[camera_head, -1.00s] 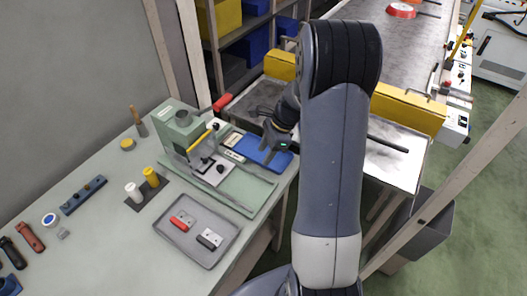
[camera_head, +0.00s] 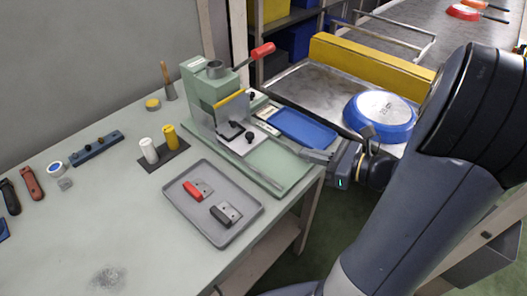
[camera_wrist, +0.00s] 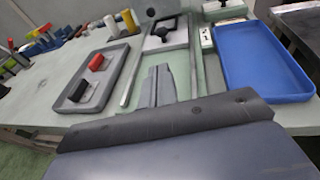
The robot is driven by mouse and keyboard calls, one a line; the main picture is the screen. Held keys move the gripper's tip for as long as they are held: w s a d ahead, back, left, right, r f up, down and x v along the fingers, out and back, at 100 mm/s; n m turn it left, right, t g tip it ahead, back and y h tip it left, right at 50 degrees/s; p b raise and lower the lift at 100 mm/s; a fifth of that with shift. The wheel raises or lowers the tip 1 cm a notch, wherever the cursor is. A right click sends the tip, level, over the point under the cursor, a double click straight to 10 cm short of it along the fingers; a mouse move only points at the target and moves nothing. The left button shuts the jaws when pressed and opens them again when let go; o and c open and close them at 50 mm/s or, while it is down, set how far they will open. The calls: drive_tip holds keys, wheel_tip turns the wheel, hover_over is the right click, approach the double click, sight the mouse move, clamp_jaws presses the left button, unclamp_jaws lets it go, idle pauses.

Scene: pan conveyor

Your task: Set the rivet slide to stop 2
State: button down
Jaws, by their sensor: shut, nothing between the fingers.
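The green press (camera_head: 202,92) stands on the bench with a red-ended lever (camera_head: 262,51). A pale plate with black knobs (camera_head: 249,137) sits at its base behind a clear guard; it also shows in the wrist view (camera_wrist: 158,42). I cannot tell which part is the rivet slide, nor its stop. My gripper (camera_head: 308,155) is shut and empty, near the green base's right end and in front of the blue tray (camera_head: 302,131). In the wrist view the closed fingers (camera_wrist: 153,84) point towards the press, left of the blue tray (camera_wrist: 262,70), touching nothing that I can see.
A grey tray (camera_head: 225,240) holds a red-handled and a black-handled piece. A blue pan (camera_head: 380,115) rests on the metal surface behind my arm.

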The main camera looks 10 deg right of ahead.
sight(253, 137)
drive_tip(key=shift+t, duration=0.4)
drive_tip(key=shift+w+a, duration=0.2)
drive_tip(key=b+x, duration=0.1)
drive_tip(key=x, duration=1.2)
drive_tip(key=shift+s+f, duration=0.1)
drive_tip(key=shift+w+a, duration=0.1)
drive_tip(key=shift+w, duration=0.1)
drive_tip(key=x, duration=0.3)
drive_tip(key=shift+w+b, duration=0.2)
drive_tip(key=shift+b, duration=0.1)
drive_tip(key=shift+w+r, duration=0.1)
drive_tip(key=shift+r, duration=0.3)
